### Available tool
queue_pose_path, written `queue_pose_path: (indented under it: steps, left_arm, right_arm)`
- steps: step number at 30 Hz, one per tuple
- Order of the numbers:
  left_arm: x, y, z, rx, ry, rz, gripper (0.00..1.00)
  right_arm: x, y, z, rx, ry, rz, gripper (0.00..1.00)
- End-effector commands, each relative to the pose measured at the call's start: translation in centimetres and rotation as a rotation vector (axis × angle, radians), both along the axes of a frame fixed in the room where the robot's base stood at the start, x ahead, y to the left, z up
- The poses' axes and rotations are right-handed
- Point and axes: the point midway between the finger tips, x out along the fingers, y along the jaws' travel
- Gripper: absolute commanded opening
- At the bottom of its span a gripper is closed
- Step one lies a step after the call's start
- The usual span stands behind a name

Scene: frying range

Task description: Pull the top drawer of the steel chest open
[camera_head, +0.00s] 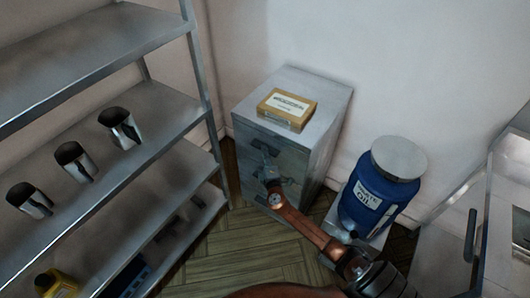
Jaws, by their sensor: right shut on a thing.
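The steel chest (330,92) stands against the wall, right of the shelves, with its front facing me at the lower left. Its top drawer front (246,132) is just below the chest's top and looks flush with the body. My right arm reaches up from the lower right, and my right gripper (267,160) is at the upper part of the chest front. It is shut on the top drawer's handle, which the gripper mostly hides. The lower drawers are partly hidden by my arm. My left gripper is not in view.
A cardboard box (287,108) lies on the chest. A blue oil drum (378,195) stands close to its right. Steel shelves (165,105) with metal cups (120,128) stand at the left. Wooden floor (235,245) is clear before the chest. A steel unit (490,230) is at the right.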

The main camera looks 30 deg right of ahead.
Motion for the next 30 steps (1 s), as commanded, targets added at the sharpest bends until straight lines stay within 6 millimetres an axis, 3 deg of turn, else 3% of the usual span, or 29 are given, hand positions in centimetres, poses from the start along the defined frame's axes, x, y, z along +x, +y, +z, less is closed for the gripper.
queue_pose_path:
  steps: [17, 23, 30]
  left_arm:
    - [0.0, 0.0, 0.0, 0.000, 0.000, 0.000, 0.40]
    - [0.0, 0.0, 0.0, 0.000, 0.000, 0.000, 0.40]
    - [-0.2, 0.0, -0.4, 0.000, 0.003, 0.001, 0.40]
  right_arm:
    - [-0.3, 0.5, -0.2, 0.002, 0.001, 0.000, 0.00]
    - [-1.5, 3.5, -0.2, 0.006, 0.002, 0.002, 0.00]
    - [-4.3, 10.2, -0.4, 0.008, 0.002, 0.001, 0.00]
